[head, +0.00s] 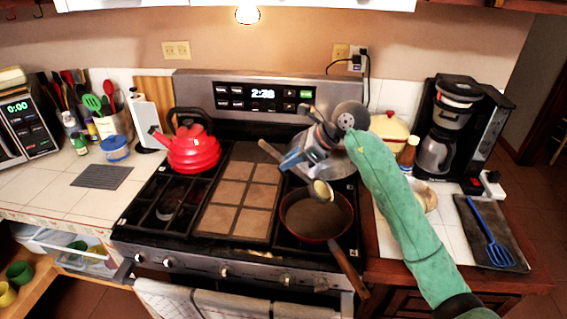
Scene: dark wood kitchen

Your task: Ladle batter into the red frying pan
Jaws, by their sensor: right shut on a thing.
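The red frying pan (317,235) sits on the right front burner of the stove, its brown handle (347,272) pointing to the front right. Its dark inside looks empty where it shows. My right gripper (290,160) is above and behind the pan, shut on the ladle (268,151). The ladle's long handle slants down to the right. Its bowl (321,190) hangs over the back of the pan, with a pale cream colour showing that may be batter. A shiny metal vessel (345,168) stands behind, partly hidden by my gripper. My left gripper is out of view.
A red kettle (193,151) stands on the left back burner. A griddle plate (237,190) covers the stove's middle. To the right are a coffee maker (440,140), a bottle (408,152), and a blue spatula (488,232) on a dark board (470,215).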

